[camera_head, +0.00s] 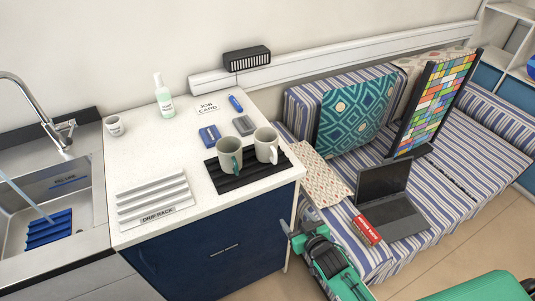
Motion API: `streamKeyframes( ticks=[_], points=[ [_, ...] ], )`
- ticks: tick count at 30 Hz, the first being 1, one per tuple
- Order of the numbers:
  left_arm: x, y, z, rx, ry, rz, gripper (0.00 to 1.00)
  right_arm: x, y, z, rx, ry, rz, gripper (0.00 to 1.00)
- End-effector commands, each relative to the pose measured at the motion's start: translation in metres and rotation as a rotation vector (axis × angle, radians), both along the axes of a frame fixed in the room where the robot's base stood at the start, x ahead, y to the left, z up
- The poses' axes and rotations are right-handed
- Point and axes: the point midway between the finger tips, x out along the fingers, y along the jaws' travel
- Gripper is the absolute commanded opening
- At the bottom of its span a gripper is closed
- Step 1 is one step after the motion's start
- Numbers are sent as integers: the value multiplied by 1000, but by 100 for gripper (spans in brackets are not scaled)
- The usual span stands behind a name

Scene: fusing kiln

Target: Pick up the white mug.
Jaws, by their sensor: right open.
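Two mugs stand upright side by side on a black ribbed mat (232,182) near the counter's right end. The right one is a plain white mug (266,146). The left one is a pale mug (228,155) with a teal handle. A smaller white cup (114,126) with dark print stands at the counter's back left, by the sink. My right gripper (297,223) is open and empty, to the right of the counter's front corner. It appears below and to the right of the white mug, apart from it. My left gripper is not in view.
A soap bottle (165,100), a blue sponge (210,136) and a grey block (243,125) stand behind the mugs. A ribbed drip rack (155,198) lies at front left. A laptop (390,205) and red box (365,230) lie on the striped bench (455,190).

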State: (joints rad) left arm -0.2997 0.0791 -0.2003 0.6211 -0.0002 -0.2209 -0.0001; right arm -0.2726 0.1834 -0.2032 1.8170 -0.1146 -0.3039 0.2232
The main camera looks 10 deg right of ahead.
Motion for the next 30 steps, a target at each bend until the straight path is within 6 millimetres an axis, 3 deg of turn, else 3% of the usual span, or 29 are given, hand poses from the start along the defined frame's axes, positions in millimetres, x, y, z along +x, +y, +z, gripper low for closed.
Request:
streamKeyframes(
  ticks=[1, 3, 6, 10, 16, 30],
  points=[
    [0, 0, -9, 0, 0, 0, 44, 6, 4, 32, 14, -69, 7, 66],
    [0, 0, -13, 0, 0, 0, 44, 9, 8, 75, 35, -149, 14, 66],
    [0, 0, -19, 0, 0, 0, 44, 7, 12, 126, 61, -242, 24, 66],
    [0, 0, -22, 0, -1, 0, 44, 1, 15, 168, 83, -317, 33, 66],
    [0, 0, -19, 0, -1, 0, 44, 8, 18, 187, 90, -348, 36, 66],
    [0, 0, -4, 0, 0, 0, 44, 77, 33, 185, 90, -344, 36, 66]
  ],
)
